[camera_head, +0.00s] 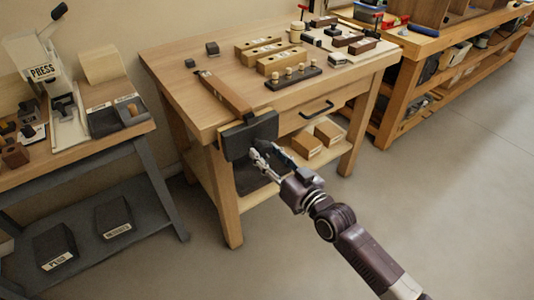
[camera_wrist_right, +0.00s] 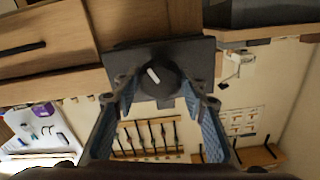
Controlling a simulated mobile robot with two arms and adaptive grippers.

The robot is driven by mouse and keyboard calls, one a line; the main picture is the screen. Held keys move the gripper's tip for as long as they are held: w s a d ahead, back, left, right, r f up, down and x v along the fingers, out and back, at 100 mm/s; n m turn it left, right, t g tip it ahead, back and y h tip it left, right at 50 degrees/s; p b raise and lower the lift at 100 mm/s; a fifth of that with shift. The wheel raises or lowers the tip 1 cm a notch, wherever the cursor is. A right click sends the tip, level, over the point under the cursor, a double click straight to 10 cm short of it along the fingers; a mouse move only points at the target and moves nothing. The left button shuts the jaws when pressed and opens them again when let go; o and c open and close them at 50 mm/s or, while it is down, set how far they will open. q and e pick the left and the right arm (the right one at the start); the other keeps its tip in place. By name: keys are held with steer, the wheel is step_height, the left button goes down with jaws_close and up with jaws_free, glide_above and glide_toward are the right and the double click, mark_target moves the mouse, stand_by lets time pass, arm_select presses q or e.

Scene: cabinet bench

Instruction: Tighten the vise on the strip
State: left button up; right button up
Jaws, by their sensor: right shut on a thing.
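The dark vise (camera_head: 249,136) is fixed at the front edge of the wooden bench. A long brown wooden strip (camera_head: 225,92) lies on the bench top with its near end at the vise. My right gripper (camera_head: 262,153) is at the front of the vise. In the right wrist view the vise (camera_wrist_right: 197,53) shows with a round dark knob (camera_wrist_right: 158,80) bearing a white mark, tilted from upright. My right gripper's fingers (camera_wrist_right: 160,95) are closed on both sides of this knob. The contact of strip and jaws is hard to see. My left gripper is out of view.
Wooden blocks (camera_head: 262,47) and a dark peg holder (camera_head: 293,78) stand further back on the bench (camera_head: 175,60). A drawer handle (camera_head: 317,108) sits right of the vise. A press table (camera_head: 60,165) stands at left; the floor at right is clear.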

steer(key=m, duration=0.3)
stand_by(0.4)
steer(key=m, duration=0.3)
steer(key=shift+w, duration=0.1)
steer(key=o, duration=1)
